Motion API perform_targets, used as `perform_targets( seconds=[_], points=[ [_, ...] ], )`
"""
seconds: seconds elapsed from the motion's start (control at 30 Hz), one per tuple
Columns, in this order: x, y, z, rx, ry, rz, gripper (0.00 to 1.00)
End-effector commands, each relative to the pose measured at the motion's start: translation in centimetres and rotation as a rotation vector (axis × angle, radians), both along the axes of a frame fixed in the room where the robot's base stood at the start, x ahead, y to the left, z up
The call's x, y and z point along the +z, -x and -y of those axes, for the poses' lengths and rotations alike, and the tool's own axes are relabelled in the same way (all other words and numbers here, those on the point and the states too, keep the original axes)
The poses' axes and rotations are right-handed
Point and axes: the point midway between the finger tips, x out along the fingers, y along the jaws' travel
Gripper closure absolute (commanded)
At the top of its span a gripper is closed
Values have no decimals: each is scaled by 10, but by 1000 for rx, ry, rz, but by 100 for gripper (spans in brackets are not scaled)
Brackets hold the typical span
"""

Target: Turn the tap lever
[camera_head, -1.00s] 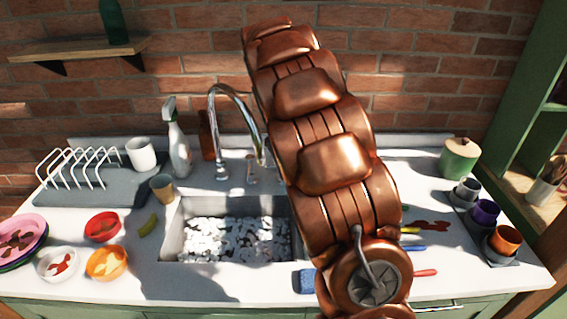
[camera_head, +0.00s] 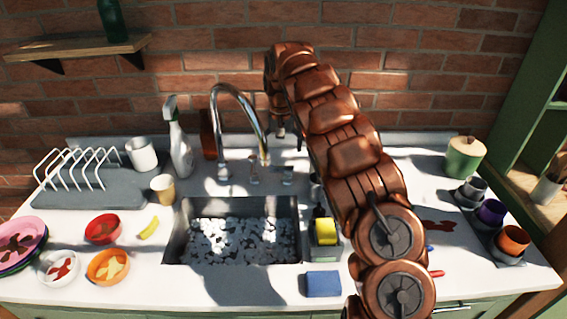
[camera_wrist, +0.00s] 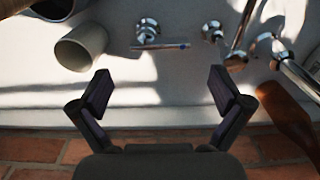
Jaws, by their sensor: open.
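The chrome tap has a tall curved spout (camera_head: 240,98) behind the sink (camera_head: 184,230). Two small chrome fittings stand to the right of its base; the right one (camera_head: 288,175) shows in the wrist view as a knob with a thin lever (camera_wrist: 172,46). The other fitting (camera_wrist: 212,31) is beside it, toward the spout base (camera_wrist: 236,61). My gripper (camera_wrist: 160,92) is open and empty, with its fingers apart and the lever beyond the fingertips, not touched. In the head view my gripper (camera_head: 281,130) is small and partly hidden by my arm, near the wall.
A cup (camera_wrist: 82,46) lies or stands close by the left finger in the wrist view. A brown bottle (camera_wrist: 288,118) is beyond the right finger. A white spray bottle (camera_head: 180,150) is left of the spout. The brick wall (camera_head: 400,80) is close behind.

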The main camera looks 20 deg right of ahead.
Motion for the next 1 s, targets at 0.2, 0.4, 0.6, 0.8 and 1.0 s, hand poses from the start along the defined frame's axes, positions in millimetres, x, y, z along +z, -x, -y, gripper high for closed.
perform_targets(
  seconds=[0.2,0.4,0.6,0.8,1.0],
  points=[
    [-28,2,1,-2,0,-5,0],
    [-51,1,1,-1,0,-1,0],
    [-63,2,1,-1,1,-4,0],
    [-64,1,0,-1,0,-2,0],
    [-63,1,0,-1,1,-1,16]
  ],
)
